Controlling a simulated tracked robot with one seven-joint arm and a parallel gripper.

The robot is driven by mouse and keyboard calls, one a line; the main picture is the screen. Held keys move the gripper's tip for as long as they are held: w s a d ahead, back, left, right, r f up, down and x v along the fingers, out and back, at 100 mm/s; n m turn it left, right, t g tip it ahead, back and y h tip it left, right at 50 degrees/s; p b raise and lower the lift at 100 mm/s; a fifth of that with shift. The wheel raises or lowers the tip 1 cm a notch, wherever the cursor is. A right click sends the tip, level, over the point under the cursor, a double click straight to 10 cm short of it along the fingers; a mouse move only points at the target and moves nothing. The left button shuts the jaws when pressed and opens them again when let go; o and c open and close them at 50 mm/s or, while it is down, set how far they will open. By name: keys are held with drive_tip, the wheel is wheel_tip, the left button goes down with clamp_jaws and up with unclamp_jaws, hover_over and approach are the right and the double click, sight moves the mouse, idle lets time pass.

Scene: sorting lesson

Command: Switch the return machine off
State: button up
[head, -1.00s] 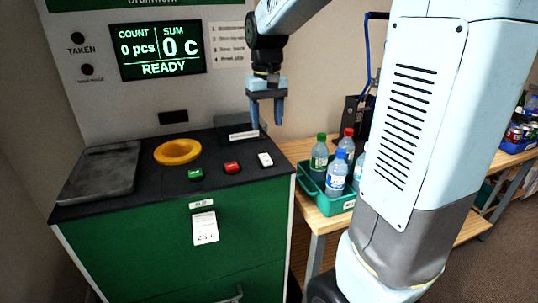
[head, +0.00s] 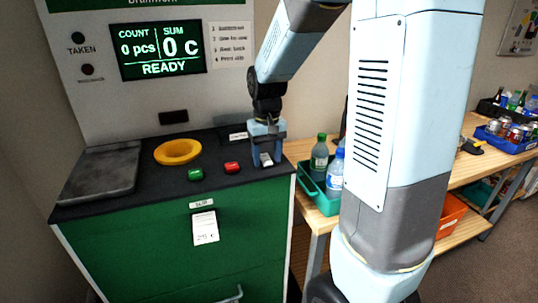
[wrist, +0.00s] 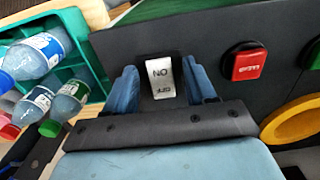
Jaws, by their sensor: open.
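The return machine (head: 140,245) is a green cabinet with a dark top and a lit screen (head: 161,50) reading 0 pcs, 0 c and READY. A white rocker switch (head: 266,160) sits at the right end of its top. In the wrist view the switch (wrist: 159,78) shows ON and OFF lettering, seen upside down. My gripper (head: 267,153) is down over the switch, pointing at the top. Its blue fingers in the wrist view (wrist: 160,88) are spread, one on each side of the switch with gaps. I cannot tell whether anything touches the switch.
A red button (head: 232,167) and a green button (head: 195,174) lie left of the switch. A yellow ring (head: 177,151) and a grey plate (head: 102,172) are further left. A teal crate (head: 325,203) with bottles stands close on the right. A blue crate (head: 508,145) holds cans further away.

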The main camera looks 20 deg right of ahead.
drive_tip(key=shift+c, duration=0.4)
clamp_jaws()
drive_tip(key=shift+w+r+g, duration=0.1)
drive_tip(key=shift+w+g, duration=0.15)
drive_tip(key=shift+g, duration=0.6)
drive_tip(key=shift+w+r+g, duration=0.1)
drive_tip(key=shift+w+g, duration=0.1)
drive_tip(key=shift+g, duration=0.65)
drive_tip(key=shift+o, duration=0.4)
unclamp_jaws()
drive_tip(key=v, duration=1.3)
drive_tip(key=shift+r, duration=0.3)
